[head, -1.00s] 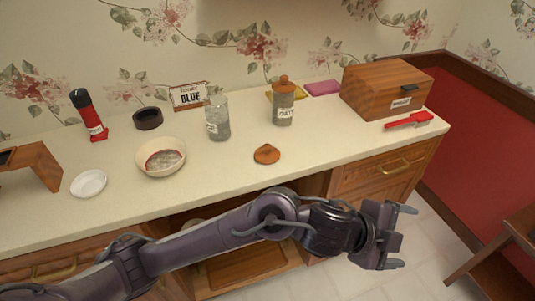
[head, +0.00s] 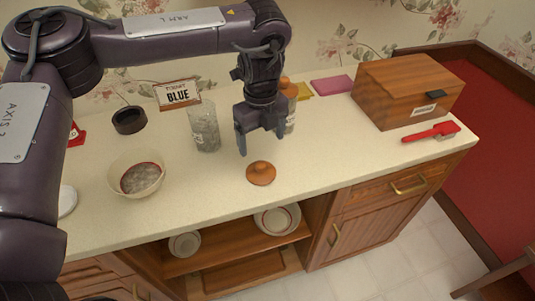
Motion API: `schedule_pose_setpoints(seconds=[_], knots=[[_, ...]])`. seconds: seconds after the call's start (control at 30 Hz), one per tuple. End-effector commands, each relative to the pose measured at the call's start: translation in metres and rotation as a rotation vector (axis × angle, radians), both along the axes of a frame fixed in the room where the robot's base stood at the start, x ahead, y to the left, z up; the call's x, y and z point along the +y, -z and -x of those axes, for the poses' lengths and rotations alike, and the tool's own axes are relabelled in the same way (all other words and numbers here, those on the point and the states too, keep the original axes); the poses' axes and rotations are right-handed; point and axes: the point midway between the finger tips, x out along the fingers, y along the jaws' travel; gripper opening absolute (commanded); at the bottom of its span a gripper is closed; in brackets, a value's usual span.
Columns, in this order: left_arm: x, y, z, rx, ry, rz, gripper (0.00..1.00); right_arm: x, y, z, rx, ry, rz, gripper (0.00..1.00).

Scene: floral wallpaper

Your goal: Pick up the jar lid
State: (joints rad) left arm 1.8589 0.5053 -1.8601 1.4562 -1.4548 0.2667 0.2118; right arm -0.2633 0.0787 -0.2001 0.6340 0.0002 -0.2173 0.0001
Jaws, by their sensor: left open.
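The jar lid (head: 261,173), round and orange-brown with a small knob, lies on the pale counter (head: 330,150) near its front edge. My left gripper (head: 261,147) is open and points down, just above and behind the lid in the picture, apart from it as far as I can tell. An open glass jar (head: 206,130) stands left of the gripper. A second jar (head: 290,118) with an orange-brown lid stands behind the gripper and is partly hidden by it. My right gripper is not in view.
A bowl (head: 119,166) stands left, near a dark ring (head: 129,120) and a "BLUE" sign (head: 178,94). A wooden box (head: 405,95) and a red brush (head: 431,132) are at the right. Yellow and pink cloths (head: 333,85) lie at the back. The counter right of the lid is clear.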

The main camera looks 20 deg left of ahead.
Motion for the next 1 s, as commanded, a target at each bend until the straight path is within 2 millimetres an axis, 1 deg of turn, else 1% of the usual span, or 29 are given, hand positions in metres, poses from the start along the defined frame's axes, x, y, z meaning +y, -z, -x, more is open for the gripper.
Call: schedule_pose_setpoints(seconds=[0.07,0.17,0.2,0.3,0.37,0.47,0.57,0.6,0.7,0.77,0.83,0.87,1.0], knots=[[0.001,0.009,0.002,0.005,-0.001,-0.002,0.83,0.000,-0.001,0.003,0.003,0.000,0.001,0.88],[0.000,0.020,0.002,0.004,0.001,-0.001,0.83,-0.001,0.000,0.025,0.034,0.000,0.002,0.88],[0.000,0.024,0.003,0.004,0.001,-0.001,0.83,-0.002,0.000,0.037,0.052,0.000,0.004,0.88],[0.000,0.034,0.006,0.003,0.002,-0.003,0.83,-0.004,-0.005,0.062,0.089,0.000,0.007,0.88],[0.000,0.043,0.009,0.004,0.003,-0.002,0.83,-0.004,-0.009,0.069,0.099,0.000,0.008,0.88],[0.000,0.059,0.011,0.002,0.002,-0.002,0.83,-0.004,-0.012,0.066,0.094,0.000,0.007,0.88],[0.000,0.070,0.011,0.002,0.001,-0.001,0.83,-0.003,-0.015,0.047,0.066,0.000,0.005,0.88],[0.000,0.072,0.011,0.002,0.001,-0.001,0.83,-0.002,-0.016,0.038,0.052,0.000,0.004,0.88],[0.000,0.075,0.010,-0.001,0.002,-0.001,0.83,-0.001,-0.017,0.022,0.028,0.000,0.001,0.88],[0.000,0.075,0.010,-0.001,0.002,-0.001,0.83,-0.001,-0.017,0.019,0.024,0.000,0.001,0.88],[0.000,0.075,0.010,0.000,0.002,0.000,0.83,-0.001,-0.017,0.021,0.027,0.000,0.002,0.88],[0.000,0.075,0.010,0.000,0.002,0.000,0.80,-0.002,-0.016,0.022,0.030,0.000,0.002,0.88],[0.000,0.075,0.010,0.000,0.002,0.000,0.62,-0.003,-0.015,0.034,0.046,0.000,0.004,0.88]])
